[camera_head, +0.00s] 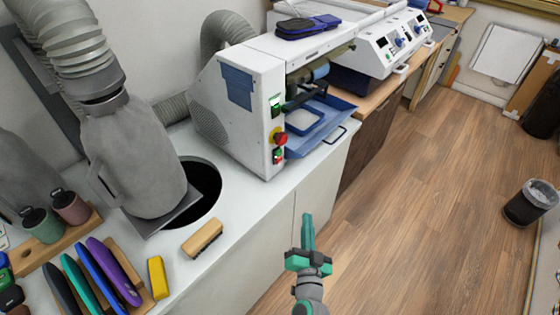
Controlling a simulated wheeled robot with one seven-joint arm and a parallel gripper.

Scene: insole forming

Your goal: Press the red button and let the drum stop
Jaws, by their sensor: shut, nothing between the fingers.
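The red button (280,139) is a mushroom-shaped knob on the front edge of the white grinding machine (236,112). A small green switch sits above it and a red-and-green switch (278,156) sits below it. The drum (318,70) shows partly under the machine's hood; whether it is turning cannot be told. My gripper (307,222) is green and black, shut and empty. It is in front of the counter, below and to the right of the button in the picture, and apart from it.
A blue tray (345,106) juts from the machine near the button. A grey duct hood (130,155) stands left beside a round hole. A brush (202,238), a yellow block (158,278) and several coloured insoles lie on the counter.

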